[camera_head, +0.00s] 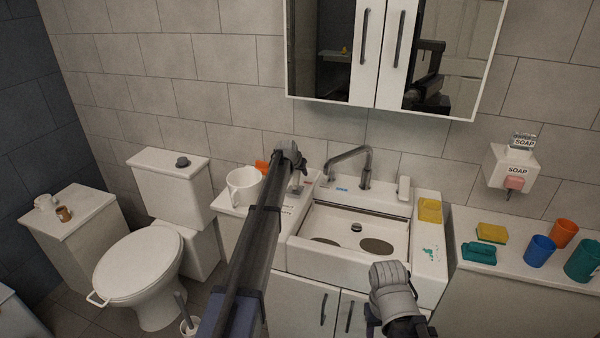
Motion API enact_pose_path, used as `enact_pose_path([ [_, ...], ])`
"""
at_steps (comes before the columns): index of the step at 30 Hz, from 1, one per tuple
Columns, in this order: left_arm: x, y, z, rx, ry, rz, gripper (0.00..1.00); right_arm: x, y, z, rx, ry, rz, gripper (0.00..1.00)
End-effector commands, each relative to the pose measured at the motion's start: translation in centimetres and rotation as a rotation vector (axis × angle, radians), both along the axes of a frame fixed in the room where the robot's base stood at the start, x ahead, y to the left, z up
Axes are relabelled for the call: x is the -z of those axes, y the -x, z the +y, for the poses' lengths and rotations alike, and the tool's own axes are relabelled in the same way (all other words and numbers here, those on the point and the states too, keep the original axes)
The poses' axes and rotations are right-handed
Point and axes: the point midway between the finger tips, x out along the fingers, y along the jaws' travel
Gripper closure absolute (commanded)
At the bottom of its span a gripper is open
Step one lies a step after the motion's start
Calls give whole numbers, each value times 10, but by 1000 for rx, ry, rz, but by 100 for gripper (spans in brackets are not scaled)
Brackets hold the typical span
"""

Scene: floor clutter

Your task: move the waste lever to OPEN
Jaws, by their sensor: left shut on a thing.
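The white sink (430,290) stands on a cabinet at the center. My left arm crosses the picture from the bottom to the ledge left of the basin. My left gripper (297,184) is at that ledge, shut on what looks like the grey waste lever (296,190). The arm and gripper hide most of the lever, so I cannot tell its exact position. Lettering beside it is partly covered and unreadable. My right gripper (385,318) hangs in front of the sink's right side, apart from it; its fingers are hidden.
A faucet (366,170) rises behind the basin. A white mug (243,186) and an orange item (262,167) stand left of my arm. A yellow sponge (430,210) lies on the right ledge. Cups and a soap dispenser (512,168) are farther right; a toilet (140,265) is left.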

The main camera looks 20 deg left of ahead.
Motion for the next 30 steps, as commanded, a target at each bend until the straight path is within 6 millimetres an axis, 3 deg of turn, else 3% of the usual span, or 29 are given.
enact_pose_path([
  [9, 0, -1, 0, 0, 0, -1, 35, 0, 0, 0, 0, 0, 0, 50],
  [20, -5, 3, 0, 0, 0, -1, 35, -5, 0, 0, 0, 0, 0, 50],
  [30, -39, 28, 1, 0, 0, -1, 35, -39, 0, 0, 0, 0, 0, 50],
])
